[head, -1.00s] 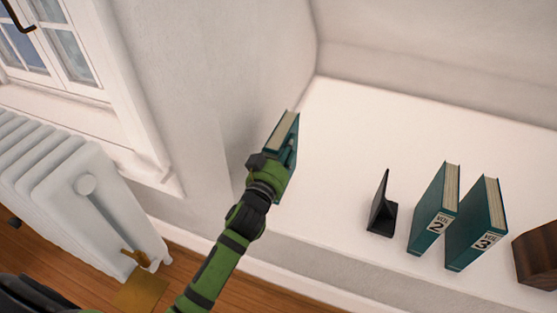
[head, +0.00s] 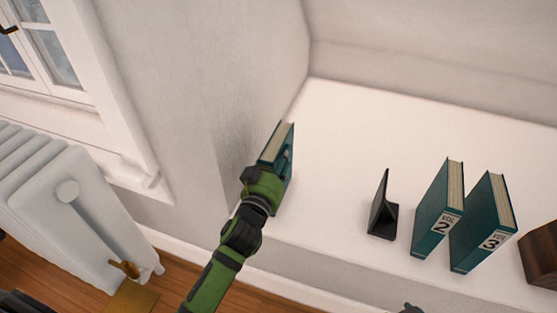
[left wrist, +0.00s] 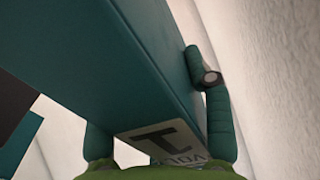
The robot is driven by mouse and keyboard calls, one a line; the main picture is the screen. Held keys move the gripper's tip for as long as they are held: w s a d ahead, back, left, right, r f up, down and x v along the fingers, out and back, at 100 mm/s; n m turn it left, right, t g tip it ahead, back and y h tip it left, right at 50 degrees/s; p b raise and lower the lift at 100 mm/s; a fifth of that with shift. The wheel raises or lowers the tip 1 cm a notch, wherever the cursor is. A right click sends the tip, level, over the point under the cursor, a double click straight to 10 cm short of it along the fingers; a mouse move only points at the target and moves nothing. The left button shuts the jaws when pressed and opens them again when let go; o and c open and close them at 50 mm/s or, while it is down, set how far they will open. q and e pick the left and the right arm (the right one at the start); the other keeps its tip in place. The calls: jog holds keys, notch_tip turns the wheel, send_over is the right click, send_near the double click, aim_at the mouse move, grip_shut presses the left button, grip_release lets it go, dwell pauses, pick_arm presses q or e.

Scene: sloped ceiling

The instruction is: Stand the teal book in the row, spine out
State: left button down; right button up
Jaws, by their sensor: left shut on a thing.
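My left gripper (head: 286,168) is shut on a teal book (head: 276,143), holding it upright, slightly tilted in the picture, at the left end of the white ledge near the side wall. In the left wrist view the book (left wrist: 150,60) shows a spine label with "1" and "VOL", facing the gripper's palm. I cannot tell whether its bottom touches the ledge. Two teal books, VOL 2 (head: 436,212) and VOL 3 (head: 482,225), stand upright with their labels facing the front. A black bookend (head: 383,212) stands left of VOL 2. A dark tip at the bottom edge may be my right gripper.
A brown wooden block (head: 540,255) stands right of VOL 3. The white ledge (head: 350,130) is clear behind the row and between the held book and the bookend. A side wall (head: 240,70) rises close left of the held book. A white radiator (head: 70,220) stands below the window.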

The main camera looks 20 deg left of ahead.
pick_arm(q)
jog(key=shift+r, duration=0.1)
pick_arm(e)
jog(key=shift+w+r, duration=0.1)
jog(key=shift+w, duration=0.15)
pick_arm(q)
jog(key=c, duration=0.5)
grip_release()
jog(key=shift+f, duration=0.2)
jog(key=shift+c, duration=0.2)
jog(key=shift+r, duration=0.1)
